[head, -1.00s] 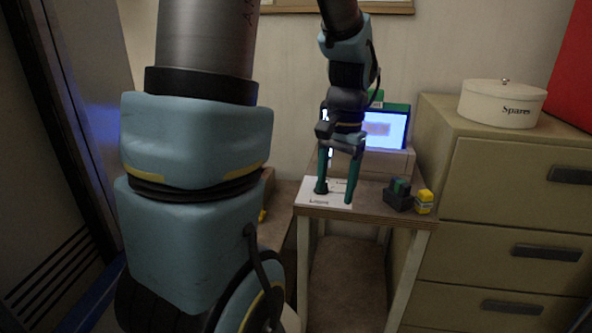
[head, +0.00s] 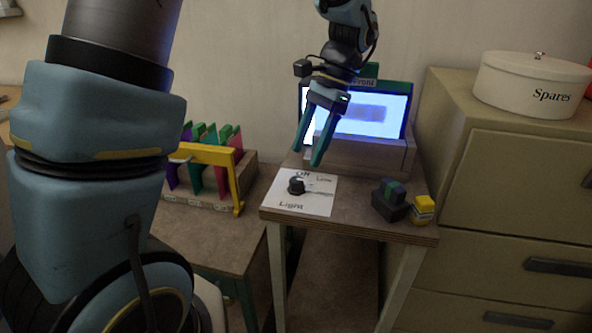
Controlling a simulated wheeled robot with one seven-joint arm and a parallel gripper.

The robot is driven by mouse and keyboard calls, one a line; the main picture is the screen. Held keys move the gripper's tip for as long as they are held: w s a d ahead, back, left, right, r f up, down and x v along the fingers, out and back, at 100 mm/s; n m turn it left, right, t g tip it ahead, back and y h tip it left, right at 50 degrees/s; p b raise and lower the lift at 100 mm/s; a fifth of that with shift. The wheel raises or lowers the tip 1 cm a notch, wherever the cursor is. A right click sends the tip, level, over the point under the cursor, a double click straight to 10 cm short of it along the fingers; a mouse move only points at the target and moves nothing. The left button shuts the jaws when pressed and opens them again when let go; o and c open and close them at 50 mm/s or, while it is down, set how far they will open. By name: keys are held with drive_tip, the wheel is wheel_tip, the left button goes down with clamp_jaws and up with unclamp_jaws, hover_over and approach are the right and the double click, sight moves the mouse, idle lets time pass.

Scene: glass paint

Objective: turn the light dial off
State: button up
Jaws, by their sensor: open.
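The light dial is a small black knob (head: 297,185) on a white card (head: 318,203) on the small table. The card reads "Off" above the knob, "Low" to its upper right and "Light" below. The knob's pointer seems to lie toward the right, but its exact setting is too small to tell. My gripper (head: 307,158) has two teal fingers, spread apart and empty. It hangs above and behind the knob, in front of the screen, and appears clear of the dial.
A lit screen (head: 372,112) stands at the table's back. A dark block (head: 388,203) and a yellow block (head: 423,210) sit at its right. A yellow rack (head: 215,154) with coloured panels is at left. A drawer cabinet (head: 505,170) bears a white "Spares" box (head: 530,85).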

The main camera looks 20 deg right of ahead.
sight(297, 179)
drive_tip(key=x, duration=0.6)
drive_tip(key=shift+f, duration=0.1)
drive_tip(key=shift+s, duration=0.1)
clamp_jaws()
idle(0.3)
